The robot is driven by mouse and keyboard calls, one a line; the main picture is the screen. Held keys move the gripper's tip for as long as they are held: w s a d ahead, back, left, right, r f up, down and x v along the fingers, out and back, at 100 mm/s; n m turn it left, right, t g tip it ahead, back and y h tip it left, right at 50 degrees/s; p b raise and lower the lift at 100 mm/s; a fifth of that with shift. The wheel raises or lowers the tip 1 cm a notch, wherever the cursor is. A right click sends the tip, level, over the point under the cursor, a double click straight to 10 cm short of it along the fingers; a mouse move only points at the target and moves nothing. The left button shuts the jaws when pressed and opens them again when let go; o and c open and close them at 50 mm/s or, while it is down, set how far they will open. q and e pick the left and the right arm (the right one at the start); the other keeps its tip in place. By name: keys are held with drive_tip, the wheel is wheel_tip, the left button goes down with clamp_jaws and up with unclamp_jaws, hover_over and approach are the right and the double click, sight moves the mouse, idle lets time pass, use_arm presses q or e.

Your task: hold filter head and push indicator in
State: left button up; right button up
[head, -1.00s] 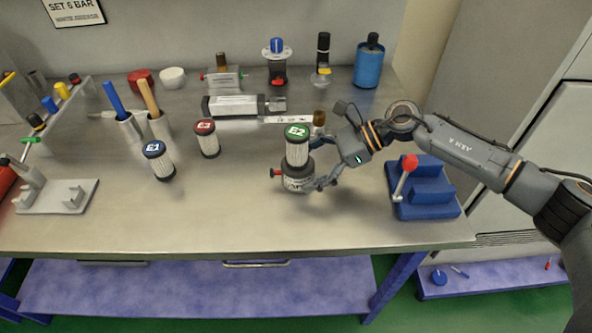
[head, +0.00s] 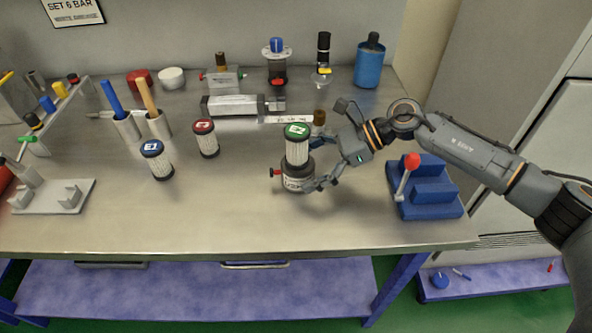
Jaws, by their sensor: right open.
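The filter head (head: 297,180) is a short dark and grey cylinder standing on the bench. A small red indicator (head: 277,172) sticks out of its left side. A pale filter element with a green cap marked E2 (head: 297,146) stands upright on top of the head. My right gripper (head: 318,172) is open, with its fingers close against the right side of the head. I cannot tell whether they touch it, and part of the far finger is hidden. My left gripper is not in view.
Filter elements E1 (head: 157,160) and E3 (head: 206,138) stand to the left. A blue vise (head: 428,188) with a red-knobbed lever stands to the right, below my right arm. A silver cylinder (head: 233,105) lies behind. The bench front is clear.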

drive_tip(key=c, duration=1.2)
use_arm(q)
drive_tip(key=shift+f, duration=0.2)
use_arm(e)
drive_tip(key=shift+s+f, duration=0.1)
drive_tip(key=shift+f, duration=0.05)
drive_tip(key=shift+s+f, duration=0.1)
drive_tip(key=shift+f, duration=0.1)
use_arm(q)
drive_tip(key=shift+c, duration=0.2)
